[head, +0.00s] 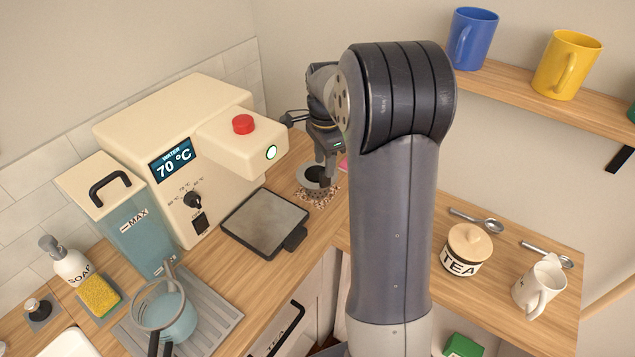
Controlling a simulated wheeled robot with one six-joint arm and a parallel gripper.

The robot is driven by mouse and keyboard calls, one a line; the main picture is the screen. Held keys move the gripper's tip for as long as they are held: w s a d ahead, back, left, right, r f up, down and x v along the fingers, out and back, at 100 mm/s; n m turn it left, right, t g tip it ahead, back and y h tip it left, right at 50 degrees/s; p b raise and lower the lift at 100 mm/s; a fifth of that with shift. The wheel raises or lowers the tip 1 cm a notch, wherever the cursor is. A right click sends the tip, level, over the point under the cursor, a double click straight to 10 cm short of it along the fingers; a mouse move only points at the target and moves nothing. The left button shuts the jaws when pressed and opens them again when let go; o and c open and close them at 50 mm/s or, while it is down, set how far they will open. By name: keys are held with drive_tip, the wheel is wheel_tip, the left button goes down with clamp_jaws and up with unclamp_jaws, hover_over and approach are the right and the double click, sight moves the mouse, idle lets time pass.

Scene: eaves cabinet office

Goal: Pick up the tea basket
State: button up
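A small grey round vessel with a dark inside, which looks like the tea basket (309,187), stands on a speckled round mat (318,200) in the back corner of the counter, right of the cream machine. My gripper (325,176) points down at its rim from the far side of my arm. The fingers overlap the rim in the picture; whether they touch or grip it cannot be made out. My arm hides much of the area to the right of it.
The cream water machine (170,140) with a red knob and a drip tray (264,225) stands left of my gripper. A tea jar (466,250) and white jug (539,286) stand right. Mugs sit on the shelf (520,82).

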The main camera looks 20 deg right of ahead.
sight(317, 177)
drive_tip(key=shift+w+d+f+p, duration=0.1)
drive_tip(key=shift+f+p, duration=0.3)
drive_tip(key=shift+f, duration=0.95)
drive_tip(key=shift+w+d+f+p, duration=0.1)
drive_tip(key=shift+f+p, duration=0.3)
drive_tip(key=shift+f, duration=0.9)
clamp_jaws()
